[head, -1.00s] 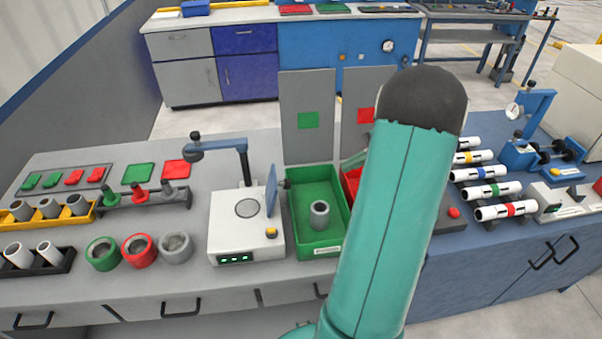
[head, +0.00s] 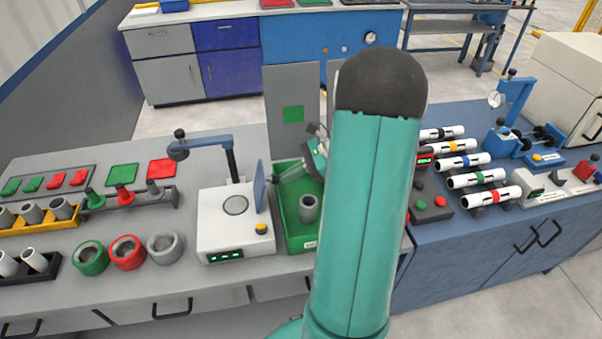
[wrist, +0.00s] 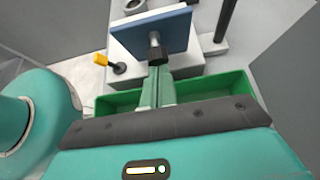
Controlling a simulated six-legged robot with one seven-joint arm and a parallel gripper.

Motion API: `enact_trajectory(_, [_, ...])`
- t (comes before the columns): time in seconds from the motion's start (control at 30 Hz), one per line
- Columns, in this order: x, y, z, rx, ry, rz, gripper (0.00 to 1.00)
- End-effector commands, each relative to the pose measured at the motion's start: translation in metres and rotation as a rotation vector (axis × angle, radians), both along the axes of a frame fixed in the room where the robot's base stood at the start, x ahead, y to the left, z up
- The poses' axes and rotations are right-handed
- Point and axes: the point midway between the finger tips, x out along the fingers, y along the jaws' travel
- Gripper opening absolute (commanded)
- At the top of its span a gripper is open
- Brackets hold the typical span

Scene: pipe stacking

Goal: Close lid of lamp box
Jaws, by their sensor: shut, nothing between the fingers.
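The lamp box is a white box (head: 215,222) with a dark lamp arm over it, left of centre in the head view. Its blue lid (head: 260,186) stands upright along the right side. In the wrist view the lid (wrist: 160,30) carries a black knob (wrist: 157,52) on the side facing me. My gripper (head: 277,179) is over the green tray, right of the lid, pointing left. Its fingers (wrist: 155,72) are shut and empty, with the tips right at the knob. I cannot tell whether they touch it.
The green tray (head: 292,240) holds a grey pipe piece (head: 308,208) below my gripper. A yellow knob (head: 261,228) sits on the box's front right corner. Green, red and grey rings (head: 127,252) stand to the left. My arm hides the area right of the tray.

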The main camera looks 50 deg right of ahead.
Motion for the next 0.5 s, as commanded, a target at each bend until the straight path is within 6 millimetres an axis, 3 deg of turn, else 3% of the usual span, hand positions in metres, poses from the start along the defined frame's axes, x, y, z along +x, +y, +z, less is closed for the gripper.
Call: enact_trajectory(0.5, [0.002, 0.0024, 0.0029, -0.02, 0.013, 0.001, 0.0])
